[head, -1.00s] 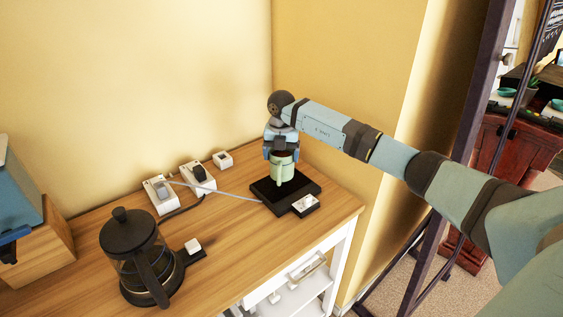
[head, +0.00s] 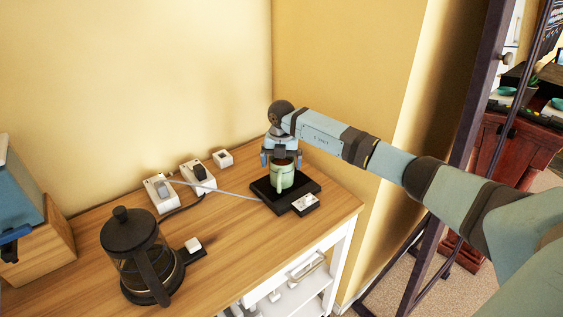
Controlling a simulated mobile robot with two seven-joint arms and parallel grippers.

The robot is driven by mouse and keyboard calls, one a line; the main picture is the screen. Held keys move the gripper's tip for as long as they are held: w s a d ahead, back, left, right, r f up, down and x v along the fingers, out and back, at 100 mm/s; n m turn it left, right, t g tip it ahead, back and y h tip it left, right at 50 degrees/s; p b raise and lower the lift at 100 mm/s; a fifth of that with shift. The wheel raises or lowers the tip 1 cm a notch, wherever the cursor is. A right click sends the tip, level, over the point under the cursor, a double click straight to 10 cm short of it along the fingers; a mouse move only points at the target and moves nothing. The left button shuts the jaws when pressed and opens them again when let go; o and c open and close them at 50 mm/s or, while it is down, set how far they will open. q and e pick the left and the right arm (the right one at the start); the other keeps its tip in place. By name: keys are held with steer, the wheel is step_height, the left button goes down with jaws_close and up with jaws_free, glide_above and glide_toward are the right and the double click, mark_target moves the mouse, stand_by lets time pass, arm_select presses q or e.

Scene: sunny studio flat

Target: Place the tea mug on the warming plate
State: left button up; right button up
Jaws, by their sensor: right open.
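The pale green tea mug (head: 282,177) stands upright on the black warming plate (head: 266,191), near the right end of the wooden counter. A dark drink shows at its rim, and its handle faces the front. My right gripper (head: 282,160) is open, with its fingers apart on either side of the mug's upper part. I cannot tell whether a finger still touches the mug. My left gripper is not in view.
A black and glass coffee press (head: 139,255) stands at the front left. White socket boxes (head: 197,176) line the wall, and a grey cable (head: 225,190) runs to the plate. A small white switch (head: 306,202) sits at the plate's front corner.

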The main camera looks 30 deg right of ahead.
step_height(320, 180, up, 12)
steer(key=b, duration=0.1)
stand_by(0.6)
